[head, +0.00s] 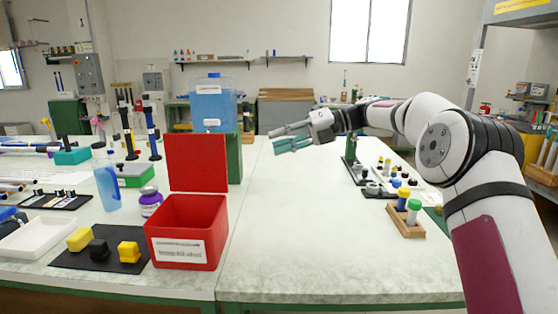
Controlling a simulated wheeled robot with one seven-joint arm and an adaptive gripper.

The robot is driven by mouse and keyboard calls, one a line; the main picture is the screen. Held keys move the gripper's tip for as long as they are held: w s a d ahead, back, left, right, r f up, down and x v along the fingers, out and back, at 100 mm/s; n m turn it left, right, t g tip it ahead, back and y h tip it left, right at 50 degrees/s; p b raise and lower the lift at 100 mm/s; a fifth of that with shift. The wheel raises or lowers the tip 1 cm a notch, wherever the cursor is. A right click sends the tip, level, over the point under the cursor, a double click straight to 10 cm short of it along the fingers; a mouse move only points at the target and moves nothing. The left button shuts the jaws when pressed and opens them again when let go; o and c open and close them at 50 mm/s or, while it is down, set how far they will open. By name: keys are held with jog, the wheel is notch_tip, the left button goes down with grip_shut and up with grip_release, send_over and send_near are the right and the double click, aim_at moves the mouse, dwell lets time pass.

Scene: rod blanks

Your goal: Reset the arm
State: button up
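My arm (425,115) comes in from the right side and is bent, with its forearm reaching left over the right-hand table. My gripper (276,139) is in the air above the far part of that table, pointing left.
A red box with a raised lid (187,235) stands at the left table's edge, beside yellow and black blocks on a dark mat (65,259). A blue-topped dispenser (213,105) stands behind. A wooden rack (405,222) and small parts lie under my arm. The right table's (300,230) front is clear.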

jog(key=s+d+r+n+h, duration=0.1)
jog(key=s+d+n+h, duration=0.25)
jog(key=s+n, duration=0.7)
jog(key=s+d+n+h, duration=0.2)
jog(key=s+n+h, duration=0.3)
jog(key=s, duration=1.1)
jog(key=s+d+f+n+t+h, duration=0.15)
jog(key=s+d+f+n, duration=0.3)
jog(key=s, duration=0.45)
jog(key=s+d+f+n+h, duration=0.3)
jog(key=s+d+f+n, duration=0.15)
jog(key=s, duration=0.45)
jog(key=s+d+f+n+t+h, duration=0.1)
jog(key=s+d+f+n+h, duration=0.2)
jog(key=s+n, duration=0.45)
notch_tip(320, 180, up, 16)
jog(key=s+d+m+t+y+p, duration=0.1)
jog(key=t+p, duration=0.1)
jog(key=p, duration=1.2)
jog(key=shift+r+m+p, duration=0.15)
jog(key=shift+m+p, duration=0.15)
jog(key=shift+p, duration=0.1)
jog(key=shift+s+d, duration=0.1)
jog(key=shift+d, duration=0.1)
